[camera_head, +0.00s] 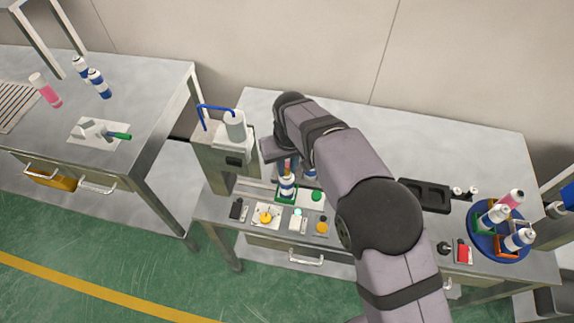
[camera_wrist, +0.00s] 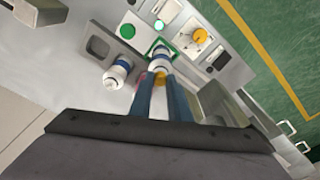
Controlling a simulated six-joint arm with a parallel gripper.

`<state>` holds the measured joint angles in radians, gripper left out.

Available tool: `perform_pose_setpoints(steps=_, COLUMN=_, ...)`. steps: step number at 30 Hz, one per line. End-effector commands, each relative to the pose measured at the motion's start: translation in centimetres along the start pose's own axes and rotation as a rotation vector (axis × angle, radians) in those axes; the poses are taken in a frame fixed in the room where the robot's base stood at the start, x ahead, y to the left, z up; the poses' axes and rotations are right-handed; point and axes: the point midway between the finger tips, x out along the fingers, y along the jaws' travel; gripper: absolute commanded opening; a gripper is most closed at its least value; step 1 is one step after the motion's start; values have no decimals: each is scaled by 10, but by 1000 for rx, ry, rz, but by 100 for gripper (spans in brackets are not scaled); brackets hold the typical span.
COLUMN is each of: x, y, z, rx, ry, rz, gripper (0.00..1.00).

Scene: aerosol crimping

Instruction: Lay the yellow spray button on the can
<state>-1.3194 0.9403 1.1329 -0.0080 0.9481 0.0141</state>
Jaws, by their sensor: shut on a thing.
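My gripper (camera_wrist: 160,82) is shut on the small yellow spray button (camera_wrist: 160,77), which shows between its fingertips. A white can with blue bands (camera_head: 287,187) stands upright in a green square holder (camera_head: 276,193) at the bench's front. In the wrist view the can (camera_wrist: 159,62) lies directly beyond the button. The button overlaps the can's top in that view; I cannot tell whether they touch. In the head view my arm comes in from the right above the can and hides much of the gripper.
A second white-and-blue can (camera_wrist: 117,74) stands close beside. A grey machine with a blue hose (camera_head: 224,155) stands left of the holder. A yellow knob (camera_head: 265,216) and a green button (camera_head: 317,196) are nearby. A blue turntable (camera_head: 483,243) carries cans at right.

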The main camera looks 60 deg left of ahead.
Motion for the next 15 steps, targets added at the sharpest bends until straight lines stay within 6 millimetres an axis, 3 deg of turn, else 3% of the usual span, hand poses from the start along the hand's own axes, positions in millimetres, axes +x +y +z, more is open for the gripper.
perform_pose_setpoints(steps=6, x=0, y=0, z=0, rx=0, ry=0, rz=0, gripper=7)
perform_pose_setpoints(steps=7, x=0, y=0, z=0, rx=0, ry=0, rz=0, gripper=21)
perform_pose_setpoints(steps=9, x=0, y=0, z=0, rx=0, ry=0, rz=0, gripper=38)
perform_pose_setpoints(steps=15, x=0, y=0, z=0, rx=0, ry=0, rz=0, gripper=38)
